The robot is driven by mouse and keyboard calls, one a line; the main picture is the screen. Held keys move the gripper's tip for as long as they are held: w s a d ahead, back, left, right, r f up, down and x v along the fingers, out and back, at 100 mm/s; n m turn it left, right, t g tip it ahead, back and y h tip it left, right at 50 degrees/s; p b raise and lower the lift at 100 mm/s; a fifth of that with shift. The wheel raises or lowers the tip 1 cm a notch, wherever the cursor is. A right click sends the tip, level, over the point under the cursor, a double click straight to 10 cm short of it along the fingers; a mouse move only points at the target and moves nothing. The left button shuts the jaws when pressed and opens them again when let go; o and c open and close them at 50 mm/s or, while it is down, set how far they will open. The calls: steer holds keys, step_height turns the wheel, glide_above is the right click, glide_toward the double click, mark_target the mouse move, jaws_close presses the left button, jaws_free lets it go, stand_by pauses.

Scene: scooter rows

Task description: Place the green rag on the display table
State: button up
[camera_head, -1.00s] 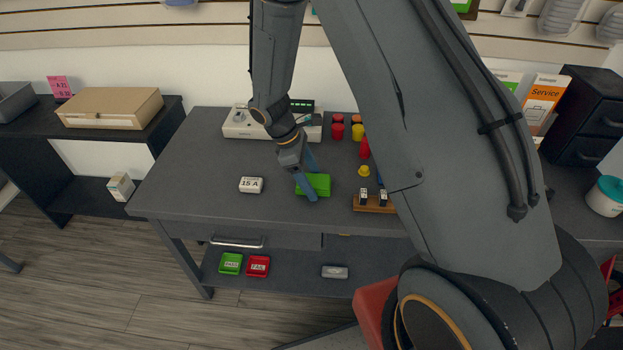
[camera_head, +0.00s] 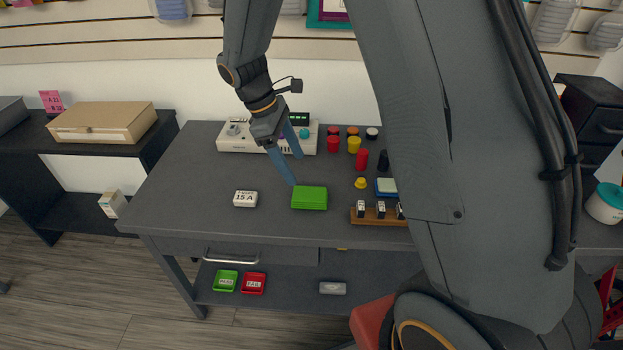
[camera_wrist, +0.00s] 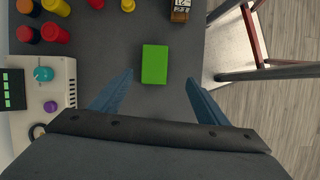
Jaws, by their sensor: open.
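The green rag (camera_head: 309,198), a bright green folded block, lies flat on the dark grey table (camera_head: 190,185) near its front edge. It also shows in the wrist view (camera_wrist: 154,64), beyond the fingertips and between their lines. My gripper (camera_head: 296,169) is open and empty, raised above and behind the rag in the head view. Its two blue fingers also show spread apart in the wrist view (camera_wrist: 158,88). They do not appear to touch the rag. Whether this table is the display table, I cannot tell from a label.
A white "15 A" block (camera_head: 245,199) lies left of the rag. A wooden holder (camera_head: 380,217) stands to its right, with a yellow knob (camera_head: 361,183) and red pieces behind. A white instrument (camera_head: 240,143) stands at the back. A lower shelf holds green and red trays.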

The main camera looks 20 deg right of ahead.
steer(key=s+d+r+m+t+y, duration=0.1)
steer(key=s+d+m, duration=0.1)
steer(key=s+m, duration=0.4)
steer(key=s+d+r+m+t+y, duration=0.1)
steer(key=s+m, duration=0.5)
steer(key=s, duration=0.6)
steer(key=shift+d+r+m+y, duration=0.3)
steer(key=shift+d+r+y, duration=0.2)
steer(key=shift+r+y, duration=0.3)
